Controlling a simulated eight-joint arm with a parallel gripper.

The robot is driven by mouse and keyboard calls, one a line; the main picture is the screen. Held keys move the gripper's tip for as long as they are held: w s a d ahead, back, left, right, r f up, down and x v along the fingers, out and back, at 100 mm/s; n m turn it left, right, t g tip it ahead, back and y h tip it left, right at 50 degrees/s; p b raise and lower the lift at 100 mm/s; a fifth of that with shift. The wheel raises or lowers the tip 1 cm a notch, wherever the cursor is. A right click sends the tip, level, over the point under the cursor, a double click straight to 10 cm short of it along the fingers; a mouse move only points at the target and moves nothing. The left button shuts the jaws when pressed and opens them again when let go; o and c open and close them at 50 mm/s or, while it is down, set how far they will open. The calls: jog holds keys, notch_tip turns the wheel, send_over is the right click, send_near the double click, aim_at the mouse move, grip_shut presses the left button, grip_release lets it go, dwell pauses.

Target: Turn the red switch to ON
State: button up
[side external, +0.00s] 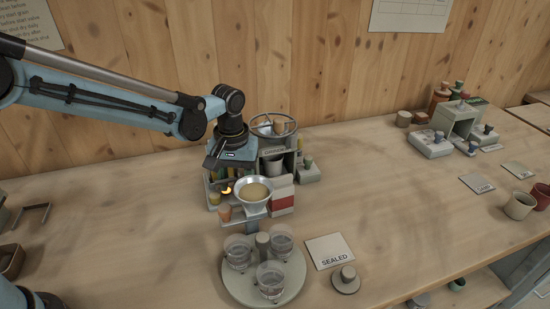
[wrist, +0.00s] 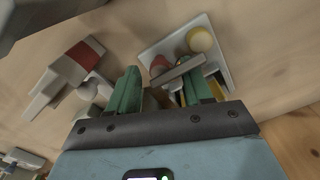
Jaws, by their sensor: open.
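My gripper (wrist: 162,82) has two green fingers spread apart with nothing clearly held between them. In the side external view my gripper (side external: 224,170) hangs over the back of the mixer, its fingertips partly hidden among the parts there. The mixer has a metal funnel bowl (side external: 254,190) of pale grain. A red and white block (side external: 282,198) stands right of the bowl; it also shows left of the fingers in the wrist view (wrist: 80,60), apart from them. I cannot tell whether this is the red switch, and no ON mark is readable.
A round tray (side external: 240,292) with several clear cups stands in front, near a SEALED card (side external: 330,251) and a round knobbed lid (side external: 346,279). A wire-rimmed drum (side external: 273,126) stands behind. In the wrist view a pale tray (wrist: 222,36) lies beyond the fingers.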

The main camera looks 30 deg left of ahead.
jog(key=shift+r, duration=0.1)
notch_tip(320, 180, up, 12)
dwell(0.5)
jog(key=s+a+m+t, duration=0.2)
jog(key=s+a, duration=0.3)
jog(key=s, duration=0.3)
jog(key=s+a+f+m+t, duration=0.1)
jog(key=s+a+m+t, duration=0.1)
jog(key=s+a+t, duration=0.3)
jog(key=s, duration=0.2)
jog(key=shift+s+a+f, duration=0.25)
jog(key=shift+s+a, duration=0.15)
dwell(0.5)
